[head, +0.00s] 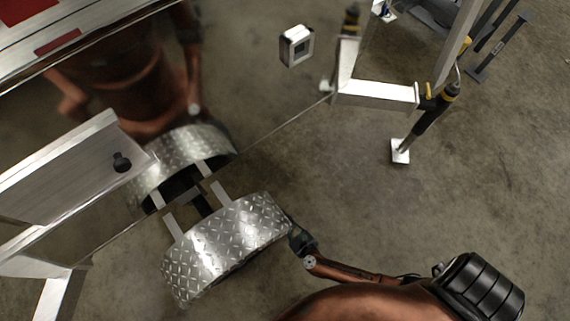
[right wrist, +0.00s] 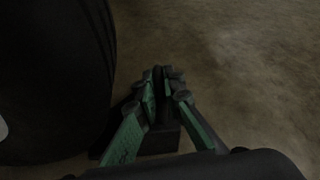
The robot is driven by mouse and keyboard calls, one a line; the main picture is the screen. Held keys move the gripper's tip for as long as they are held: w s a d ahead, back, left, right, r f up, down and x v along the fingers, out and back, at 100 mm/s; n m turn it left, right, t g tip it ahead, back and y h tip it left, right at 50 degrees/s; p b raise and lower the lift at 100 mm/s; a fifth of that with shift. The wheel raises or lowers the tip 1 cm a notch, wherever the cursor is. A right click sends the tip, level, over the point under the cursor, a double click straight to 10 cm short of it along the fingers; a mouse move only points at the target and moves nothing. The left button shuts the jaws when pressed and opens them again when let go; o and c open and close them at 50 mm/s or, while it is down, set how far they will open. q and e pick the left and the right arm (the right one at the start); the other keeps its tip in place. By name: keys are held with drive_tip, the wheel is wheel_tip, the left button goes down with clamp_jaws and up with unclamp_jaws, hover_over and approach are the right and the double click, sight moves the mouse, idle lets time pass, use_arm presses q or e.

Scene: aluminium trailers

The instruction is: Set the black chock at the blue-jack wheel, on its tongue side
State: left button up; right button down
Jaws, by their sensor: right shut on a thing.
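In the right wrist view a large dark tyre (right wrist: 55,85) fills the left side. My right gripper (right wrist: 163,85), with green fingers, is shut on the black chock (right wrist: 160,140), a dark block seen low between and below the fingers. The chock is close beside the tyre near the floor; the dim picture does not show whether they touch. In the head view my right gripper (head: 297,238) is at the right end of a diamond-plate fender (head: 228,245), which hides the wheel. The chock cannot be made out there. My left gripper is not in view.
The trailer's mirror-like side (head: 255,95) reflects my body and the fender. A jack (head: 430,122) with a black and yellow top stands on a white foot at the upper right, by the trailer's tongue frame (head: 375,92). Concrete floor right of the fender is clear.

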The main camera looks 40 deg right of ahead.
idle(0.5)
drive_tip(key=shift+a, duration=0.9)
drive_tip(key=c, duration=2)
unclamp_jaws()
drive_tip(key=shift+a, duration=0.35)
drive_tip(key=shift+d+v, duration=0.15)
drive_tip(key=shift+v, duration=1.85)
drive_tip(key=shift+d+v, duration=0.2)
drive_tip(key=shift+v, duration=1.85)
drive_tip(key=shift+d+v, duration=0.15)
drive_tip(key=shift+v, duration=1.85)
